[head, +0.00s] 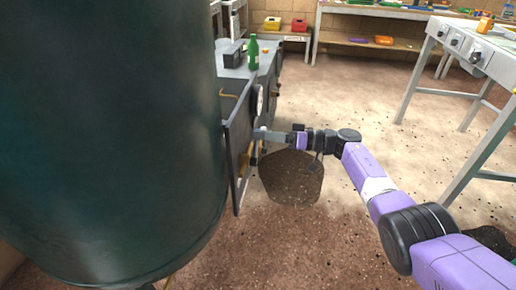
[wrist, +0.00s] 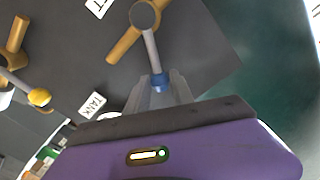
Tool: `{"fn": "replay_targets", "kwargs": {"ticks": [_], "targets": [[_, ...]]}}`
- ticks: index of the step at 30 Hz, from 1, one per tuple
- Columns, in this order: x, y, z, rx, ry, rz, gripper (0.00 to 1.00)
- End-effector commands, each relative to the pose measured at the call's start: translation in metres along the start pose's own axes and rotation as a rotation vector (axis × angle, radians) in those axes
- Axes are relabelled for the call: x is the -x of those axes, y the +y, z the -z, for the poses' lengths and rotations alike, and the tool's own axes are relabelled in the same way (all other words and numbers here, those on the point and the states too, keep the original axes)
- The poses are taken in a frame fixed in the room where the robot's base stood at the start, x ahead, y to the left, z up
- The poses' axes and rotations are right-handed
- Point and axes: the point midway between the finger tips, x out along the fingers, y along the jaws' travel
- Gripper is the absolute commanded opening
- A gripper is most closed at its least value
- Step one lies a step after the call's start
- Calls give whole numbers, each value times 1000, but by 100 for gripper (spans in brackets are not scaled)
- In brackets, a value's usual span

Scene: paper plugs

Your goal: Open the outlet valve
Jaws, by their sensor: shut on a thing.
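In the wrist view a valve (wrist: 145,15) has a round grey hub on a slanting brass pipe (wrist: 124,45). Its grey lever (wrist: 151,52) runs from the hub toward me and has a blue part near its end. My gripper (wrist: 160,88) is shut on this blue end of the lever. A label cut off by the frame edge, with a T visible, lies near this valve. In the head view my gripper (head: 262,134) reaches the side of a dark panel (head: 240,125); the lever is too small to make out there.
A second valve lever with a yellow ball end (wrist: 39,97) is at left in the wrist view, near a TANK label (wrist: 93,105). A large dark green tank (head: 110,130) fills the head view's left. A green bottle (head: 253,52) stands behind.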

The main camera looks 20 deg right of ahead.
Motion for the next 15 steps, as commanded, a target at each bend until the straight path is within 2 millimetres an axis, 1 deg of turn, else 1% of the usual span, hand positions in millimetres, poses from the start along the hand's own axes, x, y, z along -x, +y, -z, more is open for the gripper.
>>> {"fn": "replay_targets", "kwargs": {"ticks": [4,9,15], "targets": [[0,5,-2,-40,-1,-2,6],[1,17,-5,-160,0,-3,6],[1,23,-5,-253,1,-2,6]]}}
